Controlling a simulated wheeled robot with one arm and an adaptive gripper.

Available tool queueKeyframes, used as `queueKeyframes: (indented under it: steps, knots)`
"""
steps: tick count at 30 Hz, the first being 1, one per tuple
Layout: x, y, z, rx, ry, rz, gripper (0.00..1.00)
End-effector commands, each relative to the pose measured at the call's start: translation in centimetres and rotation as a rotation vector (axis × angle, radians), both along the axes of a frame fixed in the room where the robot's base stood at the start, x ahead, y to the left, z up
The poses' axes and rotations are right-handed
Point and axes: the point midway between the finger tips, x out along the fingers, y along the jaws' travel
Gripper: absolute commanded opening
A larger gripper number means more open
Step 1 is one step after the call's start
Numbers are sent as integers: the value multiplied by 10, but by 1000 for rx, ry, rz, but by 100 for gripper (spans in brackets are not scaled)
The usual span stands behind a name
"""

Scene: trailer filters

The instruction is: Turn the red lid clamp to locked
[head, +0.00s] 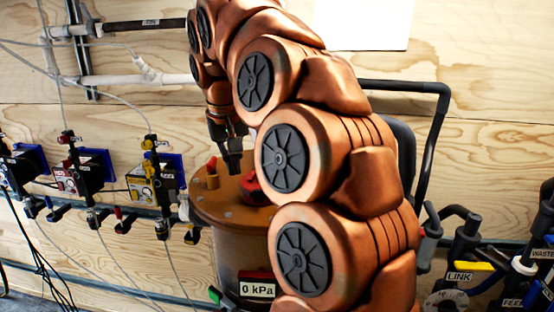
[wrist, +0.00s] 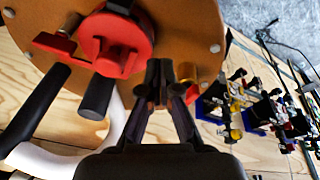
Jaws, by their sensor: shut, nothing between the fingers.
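A round tank with a brown lid (head: 225,211) stands below my gripper (head: 234,168). A large round red part (wrist: 113,42) sits on the lid; in the head view it shows as a red piece (head: 254,189) partly hidden by my arm. A flat red lever (wrist: 54,45) lies beside a brass post at the left in the wrist view. A small brass post with a red top (head: 212,167) stands left of my gripper in the head view. I cannot tell which red part is the lid clamp. My gripper (wrist: 160,85) is shut and empty, above the lid.
A display reading 0 kPa (head: 257,289) is on the tank front. Several valve boxes (head: 153,186) line the wall at left, and labelled pipework (head: 470,277) stands at right. Black handles (wrist: 97,97) and a white pipe (wrist: 50,158) lie near the lid edge.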

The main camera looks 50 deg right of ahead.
Motion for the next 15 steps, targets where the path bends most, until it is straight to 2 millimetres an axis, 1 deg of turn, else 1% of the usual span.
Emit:
queueKeyframes:
  steps: [1, 3, 9, 12, 15]
  knots:
    - [5, -14, 8, -1, -16, -40, 0]
    - [8, -34, 20, -4, -42, -100, 0]
    - [6, -87, 46, -7, -96, -275, 0]
    - [2, -106, 53, -4, -114, -347, 0]
    - [-2, -120, 59, -3, -130, -399, 0]
